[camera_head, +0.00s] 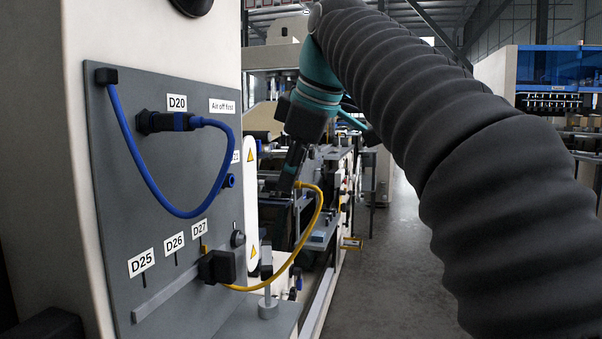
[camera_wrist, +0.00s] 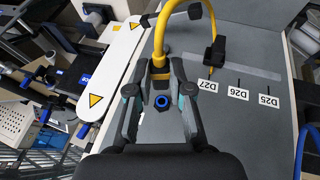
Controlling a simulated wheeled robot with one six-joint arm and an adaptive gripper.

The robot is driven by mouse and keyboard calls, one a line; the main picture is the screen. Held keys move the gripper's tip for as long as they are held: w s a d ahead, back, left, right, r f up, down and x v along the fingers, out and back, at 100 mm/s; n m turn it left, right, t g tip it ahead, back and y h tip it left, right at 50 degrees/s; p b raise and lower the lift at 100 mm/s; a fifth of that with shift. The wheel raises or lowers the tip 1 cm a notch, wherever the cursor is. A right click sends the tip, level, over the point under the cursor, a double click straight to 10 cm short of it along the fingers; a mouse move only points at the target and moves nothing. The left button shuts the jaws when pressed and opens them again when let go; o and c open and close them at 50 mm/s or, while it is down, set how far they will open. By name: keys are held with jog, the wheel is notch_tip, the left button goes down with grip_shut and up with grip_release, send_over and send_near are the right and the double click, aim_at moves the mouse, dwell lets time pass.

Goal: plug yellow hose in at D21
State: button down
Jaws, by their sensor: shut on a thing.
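The yellow hose (camera_head: 318,222) runs from a black block (camera_head: 217,267) below the D27 label up to my gripper (camera_head: 297,184). In the wrist view the yellow hose (camera_wrist: 163,31) arches into my gripper (camera_wrist: 160,73), whose fingers are shut on its end. A blue-ringed port (camera_head: 229,181) sits on the grey panel (camera_head: 165,235), beneath a label mostly hidden by the panel edge and blue hose; only part of its number shows. In the wrist view a blue-ringed port (camera_wrist: 161,102) shows between my fingers. The held hose end is apart from the panel.
A blue hose (camera_head: 140,165) loops from a black fitting to the connector (camera_head: 165,122) at D20 and hangs near the port. A white strip with warning triangles (camera_head: 252,203) borders the panel. A dark round knob (camera_head: 237,239) sits below the port. Machine frames stand behind.

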aim_at(267, 179)
jog(key=shift+w+a, duration=0.35)
jog(key=shift+a, duration=0.6)
jog(key=shift+w+a, duration=0.3)
jog(key=shift+a, duration=0.6)
jog(key=shift+w+a, duration=0.35)
jog(key=shift+a, duration=0.5)
dwell(1.3)
jog(key=c, duration=1)
grip_release()
jog(key=shift+r, duration=0.15)
